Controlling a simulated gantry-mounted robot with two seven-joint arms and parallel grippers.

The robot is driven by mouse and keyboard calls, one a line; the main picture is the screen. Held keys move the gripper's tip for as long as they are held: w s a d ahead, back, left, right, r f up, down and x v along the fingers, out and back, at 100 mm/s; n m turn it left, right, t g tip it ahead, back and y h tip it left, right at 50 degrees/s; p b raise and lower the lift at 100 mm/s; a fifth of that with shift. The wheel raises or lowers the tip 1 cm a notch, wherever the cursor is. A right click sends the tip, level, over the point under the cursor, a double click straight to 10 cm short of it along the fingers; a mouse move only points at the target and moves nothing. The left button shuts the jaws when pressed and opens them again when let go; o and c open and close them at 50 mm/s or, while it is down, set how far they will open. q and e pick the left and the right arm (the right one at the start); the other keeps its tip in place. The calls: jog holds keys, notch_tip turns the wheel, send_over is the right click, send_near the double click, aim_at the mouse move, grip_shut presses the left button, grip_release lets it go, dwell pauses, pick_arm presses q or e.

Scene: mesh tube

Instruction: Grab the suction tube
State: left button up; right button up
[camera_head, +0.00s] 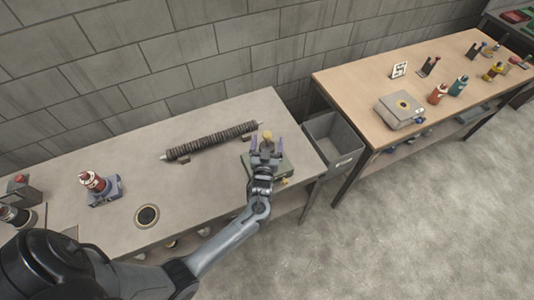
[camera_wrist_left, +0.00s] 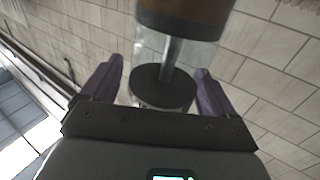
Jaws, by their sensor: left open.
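A clear tube with a dark disc and rod inside and a brown top (camera_wrist_left: 165,50) stands between my left gripper's fingers in the left wrist view. In the head view its yellowish-brown top (camera_head: 267,135) shows at the right end of the near table. My left gripper (camera_head: 267,145) is open, its purple fingers one on each side of the tube. In the left wrist view, the gripper (camera_wrist_left: 158,85) shows gaps beside the tube; contact cannot be told. The gripper hides the tube's lower part in the head view. My right gripper is not in view.
A long dark ribbed tube (camera_head: 212,141) lies behind on the near table (camera_head: 215,195). A greenish block (camera_head: 284,168) is by my gripper. A grey bin (camera_head: 333,140) sits between this table and the wooden table (camera_head: 440,85).

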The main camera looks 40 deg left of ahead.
pick_arm(q)
jog(key=c, duration=1.1)
jog(key=shift+c, duration=0.4)
jog(key=shift+r, duration=0.15)
